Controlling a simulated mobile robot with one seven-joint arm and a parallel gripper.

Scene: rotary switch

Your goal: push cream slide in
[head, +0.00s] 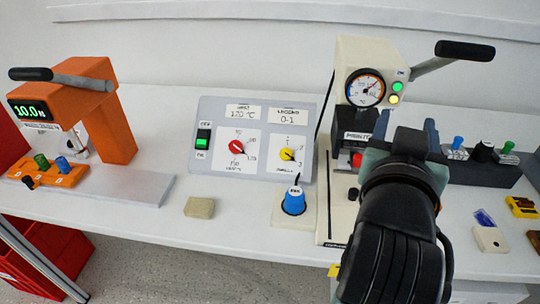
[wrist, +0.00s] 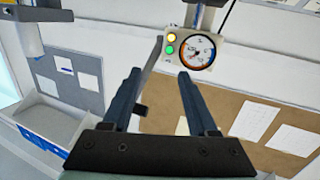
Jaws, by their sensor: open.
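The cream press (head: 345,60) stands upright at the right of the bench in the head view, with a round gauge (head: 365,88) and a black-handled lever (head: 465,50) at its top. Its gauge (wrist: 198,50) also shows in the wrist view, beyond my fingers. My gripper (head: 406,128) is in front of the press and hides much of its lower part. A cream base edge (head: 330,228) shows to the left of my arm; I cannot make out the slide itself. In the wrist view my gripper (wrist: 158,78) is open, with nothing between its fingers.
A grey panel (head: 215,115) with red and yellow knobs stands left of the press. A blue knob (head: 293,202) on a cream base and a beige block (head: 199,207) are in front. An orange press (head: 105,125) is at the left. A dark rack (head: 480,172) is at the right.

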